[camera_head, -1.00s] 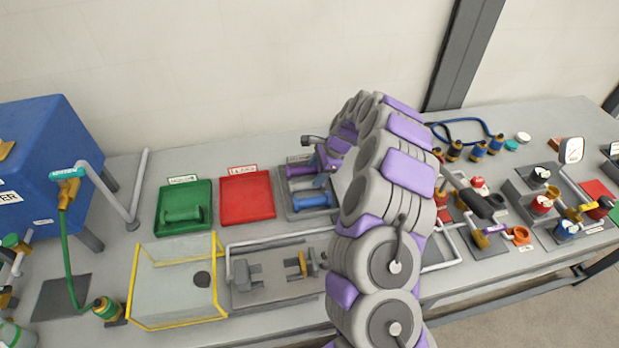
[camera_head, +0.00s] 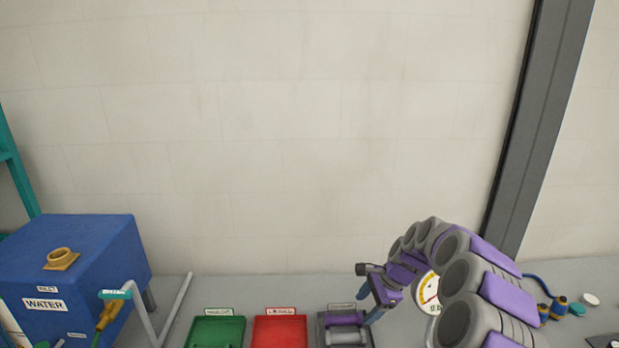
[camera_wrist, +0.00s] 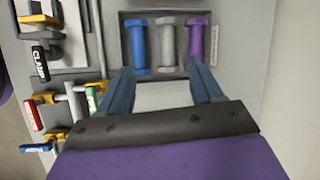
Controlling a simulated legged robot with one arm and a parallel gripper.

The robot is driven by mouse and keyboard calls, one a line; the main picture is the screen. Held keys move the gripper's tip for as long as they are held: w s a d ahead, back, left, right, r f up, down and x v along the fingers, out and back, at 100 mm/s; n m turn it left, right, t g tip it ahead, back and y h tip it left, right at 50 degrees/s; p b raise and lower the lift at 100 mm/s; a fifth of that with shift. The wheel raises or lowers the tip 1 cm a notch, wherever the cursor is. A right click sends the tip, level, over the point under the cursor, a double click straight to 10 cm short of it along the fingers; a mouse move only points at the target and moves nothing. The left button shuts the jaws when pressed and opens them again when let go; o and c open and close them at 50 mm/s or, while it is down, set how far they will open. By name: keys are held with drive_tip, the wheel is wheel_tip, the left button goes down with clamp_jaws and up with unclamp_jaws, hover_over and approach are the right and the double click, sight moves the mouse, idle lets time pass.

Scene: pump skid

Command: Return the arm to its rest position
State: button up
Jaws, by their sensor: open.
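My arm curves in from the lower right of the head view. My gripper (camera_head: 374,308) hangs at the right edge of the grey tray (camera_head: 324,340), seen against the bench behind. In the wrist view my gripper (camera_wrist: 163,84) has its two blue-grey fingers spread apart with nothing between them. Beyond the fingertips lie a blue dumbbell-shaped piece (camera_wrist: 138,46), a grey one (camera_wrist: 167,46) and a purple one (camera_wrist: 196,44), side by side in the tray. The front of the bench is out of the head view.
A green tray (camera_head: 215,333) and a red tray (camera_head: 280,332) lie left of the grey one. A blue water tank (camera_head: 85,255) with a pipe stands at the far left. A gauge (camera_head: 428,291) is close behind the arm. Clamp-like fittings (camera_wrist: 47,55) line the wrist view's left. The wall above is bare.

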drive_tip(key=s+a+r+n+g, duration=0.1)
drive_tip(key=s+a+r+n, duration=0.25)
drive_tip(key=s, duration=0.25)
drive_tip(key=s+a+r+n+h, duration=0.1)
drive_tip(key=s+a+r+n, duration=0.1)
drive_tip(key=s+a+r, duration=0.3)
drive_tip(key=s+a+r+n+g, duration=0.1)
drive_tip(key=s+r+n, duration=0.2)
drive_tip(key=s, duration=0.4)
drive_tip(key=s+d+n+h, duration=0.2)
drive_tip(key=s+n, duration=0.1)
drive_tip(key=s, duration=1)
drive_tip(key=s+d+f+n+g+h, duration=0.1)
drive_tip(key=s+d+n, duration=0.2)
drive_tip(key=s, duration=1.1)
drive_tip(key=shift+d+n+h, duration=0.2)
drive_tip(key=shift+n+h, duration=0.2)
drive_tip(key=shift+n, duration=0.35)
